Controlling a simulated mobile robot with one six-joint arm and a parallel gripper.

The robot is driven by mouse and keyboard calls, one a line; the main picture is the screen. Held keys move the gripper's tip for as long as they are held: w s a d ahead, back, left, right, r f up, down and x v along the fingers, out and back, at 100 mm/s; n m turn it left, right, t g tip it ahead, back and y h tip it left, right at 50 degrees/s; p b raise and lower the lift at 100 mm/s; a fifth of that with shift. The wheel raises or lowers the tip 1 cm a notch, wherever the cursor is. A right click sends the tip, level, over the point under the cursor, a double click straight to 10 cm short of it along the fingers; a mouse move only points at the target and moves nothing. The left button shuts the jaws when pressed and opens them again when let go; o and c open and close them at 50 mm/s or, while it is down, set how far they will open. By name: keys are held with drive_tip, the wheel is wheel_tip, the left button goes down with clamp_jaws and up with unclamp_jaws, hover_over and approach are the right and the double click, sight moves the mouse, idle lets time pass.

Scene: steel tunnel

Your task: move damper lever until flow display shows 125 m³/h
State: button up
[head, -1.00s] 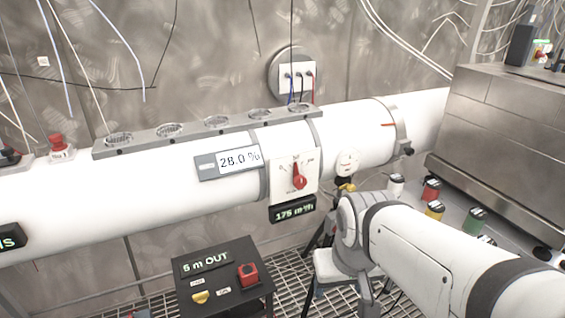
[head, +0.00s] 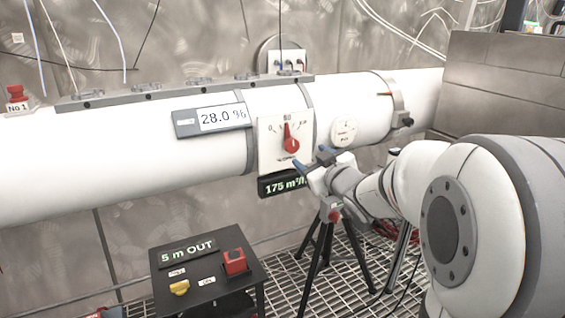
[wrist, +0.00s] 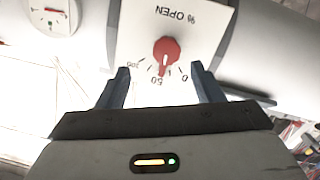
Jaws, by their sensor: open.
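The red damper lever (head: 290,142) sits on a white dial plate (head: 270,152) on the white pipe and points up, near the 50 mark. It also shows in the wrist view (wrist: 166,50), where the plate appears upside down. The flow display (head: 284,185) below the plate reads 175 m³/h. My gripper (head: 312,157) is open at the lower right of the plate. In the wrist view my gripper's fingers (wrist: 160,78) stand apart, one to each side of the lever's pointed end, with nothing between them; contact cannot be told.
A round gauge (head: 344,132) sits right of the plate, close to my gripper. A black box (head: 208,270) with a red button and a "5 m OUT" sign stands below left. A black tripod (head: 325,240) stands below my gripper.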

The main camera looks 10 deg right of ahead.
sight(293, 147)
drive_tip(key=shift+n+y, duration=0.4)
drive_tip(key=shift+y, duration=0.1)
drive_tip(key=x, duration=0.4)
drive_tip(key=b+x, duration=0.1)
drive_tip(key=x, duration=0.3)
drive_tip(key=shift+a, duration=0.3)
drive_tip(key=shift+c, duration=0.3)
